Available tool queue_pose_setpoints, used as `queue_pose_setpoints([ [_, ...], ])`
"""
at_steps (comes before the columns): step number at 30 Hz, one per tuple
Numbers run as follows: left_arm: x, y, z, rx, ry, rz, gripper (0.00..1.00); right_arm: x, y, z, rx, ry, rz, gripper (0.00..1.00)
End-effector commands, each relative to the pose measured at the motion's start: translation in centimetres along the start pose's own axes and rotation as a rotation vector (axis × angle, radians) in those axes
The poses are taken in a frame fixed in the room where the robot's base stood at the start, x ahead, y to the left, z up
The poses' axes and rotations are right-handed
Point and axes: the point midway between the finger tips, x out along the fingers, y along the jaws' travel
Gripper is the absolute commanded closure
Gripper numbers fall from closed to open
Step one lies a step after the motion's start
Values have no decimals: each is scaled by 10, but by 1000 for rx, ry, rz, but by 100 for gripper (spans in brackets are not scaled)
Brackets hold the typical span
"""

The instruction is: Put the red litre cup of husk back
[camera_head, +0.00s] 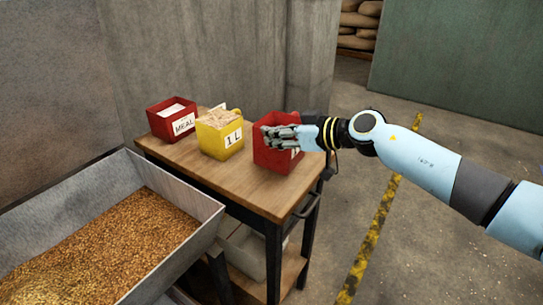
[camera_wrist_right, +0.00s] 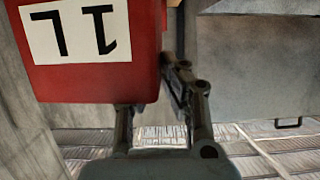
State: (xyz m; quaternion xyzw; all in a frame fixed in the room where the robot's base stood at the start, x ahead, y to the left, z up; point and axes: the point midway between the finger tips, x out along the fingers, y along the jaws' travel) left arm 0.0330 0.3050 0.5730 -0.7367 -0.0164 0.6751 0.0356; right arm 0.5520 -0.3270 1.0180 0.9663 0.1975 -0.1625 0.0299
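A red cup (camera_head: 276,157) stands at the right end of the wooden table. Its label is mostly covered in the head view; in the wrist view the red cup (camera_wrist_right: 95,85) shows an upside-down "1L" label. My right gripper (camera_head: 272,136) lies across its top. In the wrist view one finger of the right gripper (camera_wrist_right: 150,105) runs along the cup's side and the other passes behind its near face. Whether they press on it is unclear. The cup's contents are hidden. My left gripper is not in view.
A yellow "1 L" box (camera_head: 209,140) with pale flaky fill stands mid-table. A red "MEAL" box (camera_head: 162,122) with white contents stands at the left. The wooden table (camera_head: 242,186) is bare between the cups and its front edge. A metal trough (camera_head: 205,213) of grain adjoins it.

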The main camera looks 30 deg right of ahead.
Motion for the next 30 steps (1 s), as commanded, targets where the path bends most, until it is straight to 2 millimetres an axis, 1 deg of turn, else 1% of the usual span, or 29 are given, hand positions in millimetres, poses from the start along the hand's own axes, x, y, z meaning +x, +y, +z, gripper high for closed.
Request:
queue_pose_setpoints([
  [1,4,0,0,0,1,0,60,8,0,2,1,2,1,100],
  [5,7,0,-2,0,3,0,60,16,0,6,0,0,0,100],
  [9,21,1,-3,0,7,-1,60,24,0,29,1,-2,0,100],
  [12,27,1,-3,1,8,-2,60,27,0,40,0,-1,0,100],
  [22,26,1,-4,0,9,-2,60,27,0,41,0,0,0,100],
  [28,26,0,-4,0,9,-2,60,27,0,42,0,-1,0,74],
  [29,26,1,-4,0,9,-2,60,27,0,42,0,-1,0,71],
  [30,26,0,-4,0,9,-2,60,27,0,42,0,-1,0,71],
])
